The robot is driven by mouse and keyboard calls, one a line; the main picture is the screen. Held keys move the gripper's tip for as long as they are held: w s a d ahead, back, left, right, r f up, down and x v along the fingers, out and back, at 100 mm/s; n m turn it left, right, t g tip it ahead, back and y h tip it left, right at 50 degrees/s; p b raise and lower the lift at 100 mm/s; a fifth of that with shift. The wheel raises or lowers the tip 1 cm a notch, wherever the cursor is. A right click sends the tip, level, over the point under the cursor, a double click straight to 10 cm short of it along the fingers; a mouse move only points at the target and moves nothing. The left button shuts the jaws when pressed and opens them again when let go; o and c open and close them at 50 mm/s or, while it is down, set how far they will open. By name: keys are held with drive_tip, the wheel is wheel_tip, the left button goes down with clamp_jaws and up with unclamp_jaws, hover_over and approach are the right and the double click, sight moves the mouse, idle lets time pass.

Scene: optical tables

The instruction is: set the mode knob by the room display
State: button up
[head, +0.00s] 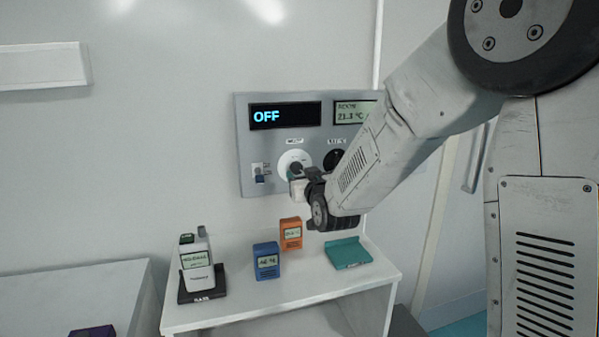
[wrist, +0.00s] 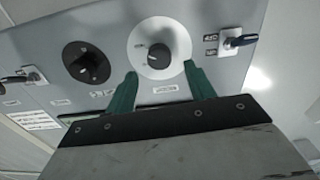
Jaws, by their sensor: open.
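The grey wall panel (head: 244,150) carries a dark display (head: 285,115) that reads OFF. To its right a greenish room display (head: 352,112) reads ROOM and about 21.3 °C, partly hidden by my arm. Below the OFF display is the mode knob (head: 296,166), a dark knob on a white round dial. In the wrist view the knob (wrist: 159,56) lies ahead between my fingertips. My gripper (wrist: 158,78) is open, its green fingers on either side of the white dial's lower edge. I cannot tell whether they touch the panel.
A second knob on a black dial (wrist: 86,62) sits beside the white one. A toggle switch (head: 259,174) is at the panel's left. Below, a white table (head: 225,310) holds a white device (head: 196,262), blue (head: 266,261) and orange (head: 291,234) boxes, and a teal tray (head: 348,254).

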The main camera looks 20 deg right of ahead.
sight(298, 168)
drive_tip(key=shift+w, duration=1.75)
drive_tip(key=shift+c, duration=0.3)
drive_tip(key=c, duration=0.9)
